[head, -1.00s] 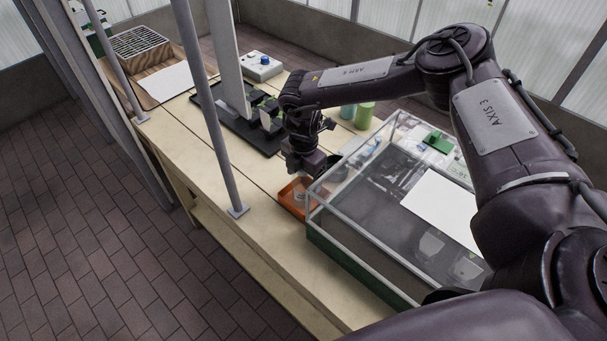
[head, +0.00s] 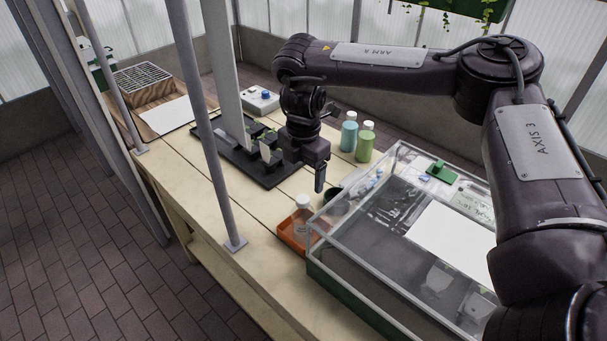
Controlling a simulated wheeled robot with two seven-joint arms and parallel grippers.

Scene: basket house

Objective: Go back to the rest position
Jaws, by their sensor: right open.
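My right gripper (head: 320,180) is raised above the bench, pointing down, just behind the orange tray. Nothing shows between its fingers, and it is open. In the orange tray (head: 291,247) stands a clear bottle with a pale cap (head: 302,216), apart from the gripper and below it. My right arm reaches in from the right over the clear case. My left gripper does not show.
The clear case (head: 336,243) fills the bench's front right. A teal bottle (head: 349,136) and a green bottle (head: 364,146) stand behind it. Grey posts (head: 205,120) rise at the bench edge. A black tray (head: 262,172) with plants lies left of the gripper.

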